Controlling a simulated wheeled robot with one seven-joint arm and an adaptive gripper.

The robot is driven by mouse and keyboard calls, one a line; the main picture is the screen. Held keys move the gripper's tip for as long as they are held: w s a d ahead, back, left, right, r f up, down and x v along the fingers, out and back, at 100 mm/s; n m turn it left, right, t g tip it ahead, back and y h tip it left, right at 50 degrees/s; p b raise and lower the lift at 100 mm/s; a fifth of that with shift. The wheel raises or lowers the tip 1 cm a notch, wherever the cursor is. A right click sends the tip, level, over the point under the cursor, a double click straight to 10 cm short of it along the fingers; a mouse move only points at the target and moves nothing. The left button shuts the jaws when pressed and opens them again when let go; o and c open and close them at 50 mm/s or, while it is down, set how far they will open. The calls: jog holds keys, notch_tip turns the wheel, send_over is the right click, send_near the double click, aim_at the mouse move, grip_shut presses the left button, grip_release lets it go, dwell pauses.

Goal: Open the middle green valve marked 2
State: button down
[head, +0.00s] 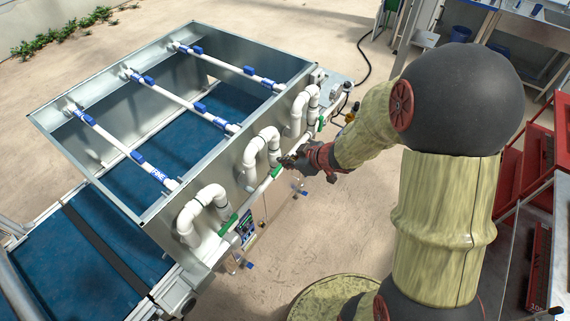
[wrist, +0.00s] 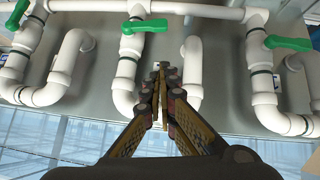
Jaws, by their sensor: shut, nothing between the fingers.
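The middle green valve handle (head: 277,171) sits on the white pipework at the near side of the metal tank, between two other green handles. In the wrist view the middle handle (wrist: 148,25) lies crosswise to its vertical white pipe. No number 2 can be read. My gripper (head: 288,160) is beside the middle valve, close to the white U-bend. In the wrist view my gripper (wrist: 164,75) has its fingertips together with nothing between them. The tips appear below the middle handle in the picture, with a visible gap to it.
Other green handles (head: 228,225) (head: 320,123) sit on either side along the white manifold pipe. White U-bends (head: 205,205) rise close to the valves. The metal tank wall (head: 165,205) stands behind them. Sandy floor (head: 265,270) on the near side is mostly open.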

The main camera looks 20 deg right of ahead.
jog(key=b, duration=0.2)
send_over(274, 174)
notch_tip(274, 174, down, 6)
jog(key=shift+s+f, duration=0.1)
jog(key=shift+d+f, duration=0.15)
jog(key=shift+f, duration=0.7)
jog(key=shift+d+f, duration=0.15)
jog(key=shift+f, duration=0.7)
